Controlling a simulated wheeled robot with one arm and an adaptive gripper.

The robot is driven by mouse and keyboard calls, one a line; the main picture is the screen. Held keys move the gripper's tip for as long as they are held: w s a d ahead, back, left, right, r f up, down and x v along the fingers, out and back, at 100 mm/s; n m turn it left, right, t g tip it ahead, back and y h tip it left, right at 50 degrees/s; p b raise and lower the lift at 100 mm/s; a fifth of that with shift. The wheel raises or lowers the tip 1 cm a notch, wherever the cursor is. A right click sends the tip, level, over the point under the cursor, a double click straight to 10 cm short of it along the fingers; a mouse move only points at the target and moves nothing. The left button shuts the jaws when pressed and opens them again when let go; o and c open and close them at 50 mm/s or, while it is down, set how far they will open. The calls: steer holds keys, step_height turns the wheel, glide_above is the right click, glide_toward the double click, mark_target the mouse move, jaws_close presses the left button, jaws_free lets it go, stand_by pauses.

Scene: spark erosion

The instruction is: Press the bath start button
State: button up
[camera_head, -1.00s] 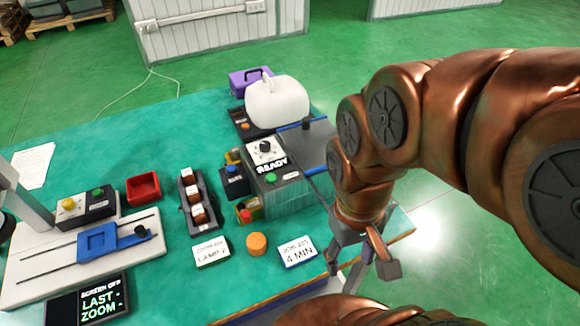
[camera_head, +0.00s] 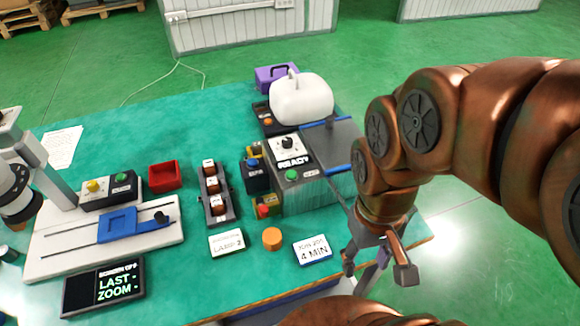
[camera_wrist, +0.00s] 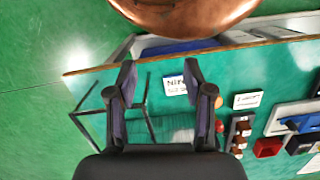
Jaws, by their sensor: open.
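A grey box with a white READY panel (camera_head: 288,147) and a black dial stands at the table's right side. A green button (camera_head: 291,175) sits on its top near the front. A small dark box beside it carries a blue button (camera_head: 252,163). Another dark box by the slide plate has a yellow and a green button (camera_head: 122,178). I cannot read which label names the bath. My gripper (camera_head: 377,268) is open and empty, right of and nearer than the READY box, by the table's front right edge. In the wrist view my gripper (camera_wrist: 158,85) shows its fingers apart over the table.
A white jug-like container (camera_head: 302,100) stands behind the READY box. A JOB card reading 4 MIN (camera_head: 312,249), an orange cylinder (camera_head: 271,239) and a LAMP 2 card (camera_head: 226,243) lie along the front. A rack (camera_head: 216,195) and red tray (camera_head: 163,176) are left.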

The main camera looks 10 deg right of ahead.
jaws_close()
stand_by(1.4)
